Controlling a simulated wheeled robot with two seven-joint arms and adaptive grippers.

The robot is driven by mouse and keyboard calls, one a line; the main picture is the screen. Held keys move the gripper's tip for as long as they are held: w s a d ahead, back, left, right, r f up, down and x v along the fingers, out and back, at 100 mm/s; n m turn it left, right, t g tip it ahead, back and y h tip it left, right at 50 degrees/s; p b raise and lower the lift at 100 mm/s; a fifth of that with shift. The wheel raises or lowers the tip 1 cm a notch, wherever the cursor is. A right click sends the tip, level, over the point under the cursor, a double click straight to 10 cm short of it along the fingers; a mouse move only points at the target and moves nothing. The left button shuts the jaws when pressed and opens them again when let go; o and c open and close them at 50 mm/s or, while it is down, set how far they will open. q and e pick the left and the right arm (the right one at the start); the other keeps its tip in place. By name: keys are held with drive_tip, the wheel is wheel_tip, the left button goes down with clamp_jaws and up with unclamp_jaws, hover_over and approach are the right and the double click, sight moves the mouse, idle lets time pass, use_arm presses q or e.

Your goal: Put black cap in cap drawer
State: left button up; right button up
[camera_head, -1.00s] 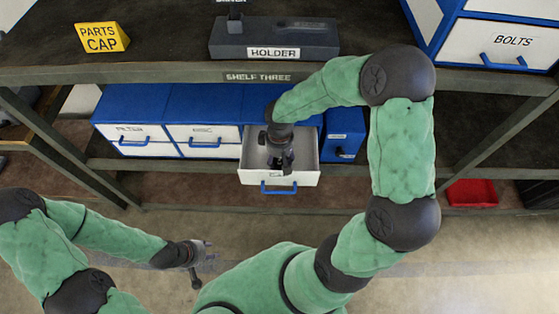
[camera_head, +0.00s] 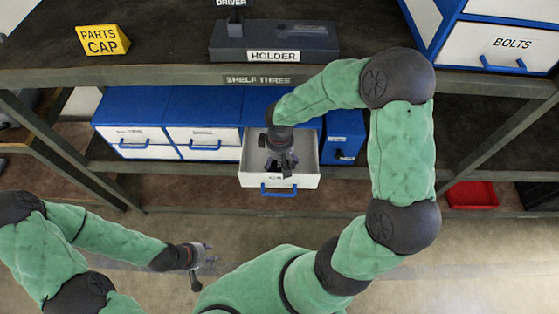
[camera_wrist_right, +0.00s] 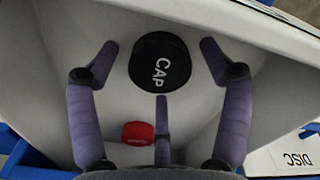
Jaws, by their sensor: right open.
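The black cap (camera_wrist_right: 160,62), a round disc lettered CAP, lies on the floor of the open white drawer (camera_head: 308,160) in the blue cabinet. My right gripper (camera_head: 281,168) reaches down into this drawer. In the right wrist view its purple fingers (camera_wrist_right: 160,75) are spread apart, with the cap between and just beyond their tips, and no finger clearly grips it. A small red piece (camera_wrist_right: 138,133) also lies in the drawer.
The shelf edge (camera_head: 160,75) and the black holder (camera_head: 275,40) are above the drawer. A yellow PARTS CAP sign (camera_head: 102,39) stands at upper left. Closed drawers (camera_head: 205,135) are left of the open one. A red tray (camera_head: 472,194) sits at right.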

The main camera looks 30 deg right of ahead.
sight(279, 163)
wheel_tip(279, 163, up, 12)
drive_tip(key=p, duration=0.4)
drive_tip(key=shift+f, duration=0.1)
idle(1.0)
